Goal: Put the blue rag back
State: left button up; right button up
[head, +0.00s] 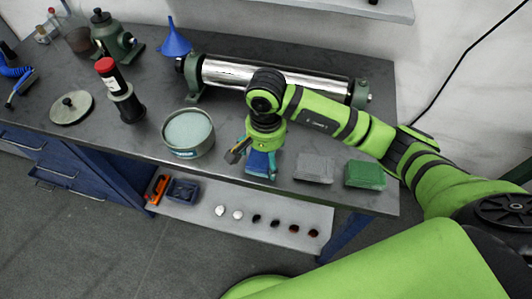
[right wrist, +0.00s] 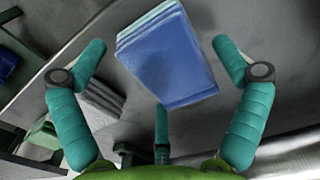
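The blue rag (head: 260,166) is a folded blue block with paler layered edges. It appears to lie on the dark workbench near its front edge, left of a grey rag (head: 314,168) and a green rag (head: 365,175). My right gripper (head: 256,153) is directly over the blue rag and partly hides it. In the right wrist view the teal fingers (right wrist: 161,73) are spread apart, with the blue rag (right wrist: 168,60) showing between and beyond them, slightly turned. I see no clear grip on it. My left gripper is not in view.
A round tin (head: 188,134) stands left of my right gripper. A long metal roller (head: 225,74) lies behind it. A lower grey shelf (head: 190,216) in front carries several small discs and a blue box (head: 183,190). A red-and-black bottle (head: 121,92) stands further left.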

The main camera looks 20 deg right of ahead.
aim_at(266, 155)
jog(key=shift+r, duration=0.35)
notch_tip(266, 155, up, 12)
jog(key=b, duration=0.2)
jog(key=shift+f, duration=0.15)
